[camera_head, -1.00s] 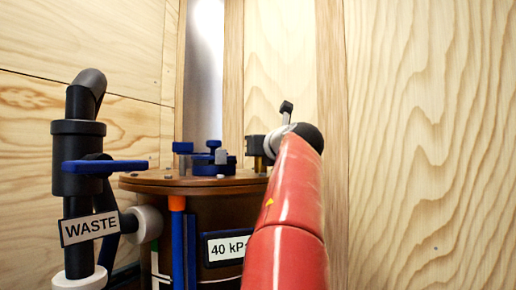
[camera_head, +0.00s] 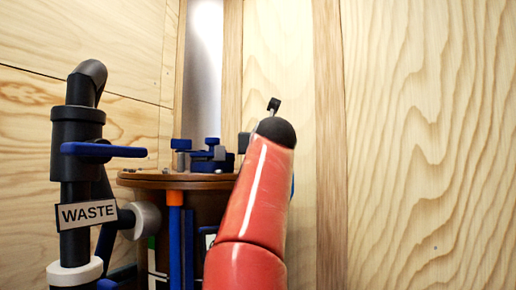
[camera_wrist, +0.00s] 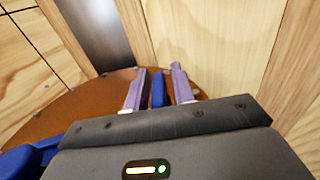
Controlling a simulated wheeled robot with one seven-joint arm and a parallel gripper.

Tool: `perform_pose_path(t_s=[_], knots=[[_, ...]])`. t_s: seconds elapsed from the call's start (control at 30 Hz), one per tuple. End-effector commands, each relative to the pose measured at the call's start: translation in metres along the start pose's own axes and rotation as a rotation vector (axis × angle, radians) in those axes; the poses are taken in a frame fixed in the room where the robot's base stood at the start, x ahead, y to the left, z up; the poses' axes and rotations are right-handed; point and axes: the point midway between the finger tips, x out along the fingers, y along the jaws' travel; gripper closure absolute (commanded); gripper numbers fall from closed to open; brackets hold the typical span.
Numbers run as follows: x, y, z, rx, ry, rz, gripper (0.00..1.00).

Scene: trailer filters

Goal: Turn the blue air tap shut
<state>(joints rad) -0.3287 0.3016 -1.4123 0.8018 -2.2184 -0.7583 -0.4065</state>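In the wrist view, a narrow blue bar (camera_wrist: 158,88), apparently the air tap's handle, stands between the two pale purple fingers of my gripper (camera_wrist: 158,72). Narrow gaps show on both sides of the bar, so the gripper looks open around it, without a clear grip. The bar rises above the brown lid (camera_wrist: 90,98). In the head view my red arm hides the gripper's fingers and this bar. A small blue edge (camera_head: 292,185) shows just right of my arm; I cannot tell what it belongs to.
Blue clamp-like fittings (camera_head: 207,155) sit on the tank lid (camera_head: 150,178), left of my arm. A black waste pipe (camera_head: 77,140) with a blue lever (camera_head: 103,150) and WASTE label (camera_head: 87,214) stands at left. Wooden walls (camera_head: 430,120) close the back and right. The space right of my arm is clear.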

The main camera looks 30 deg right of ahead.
Motion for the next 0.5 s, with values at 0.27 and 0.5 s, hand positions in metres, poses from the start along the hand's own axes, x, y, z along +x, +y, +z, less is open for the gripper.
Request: perform_pose_path(t_s=[0.27, 0.5], knots=[[0.000, 0.000, 0.000, 0.000, -0.001, 0.000, 0.67], [-0.020, 0.001, -0.004, -0.002, -0.005, 0.004, 0.67]])
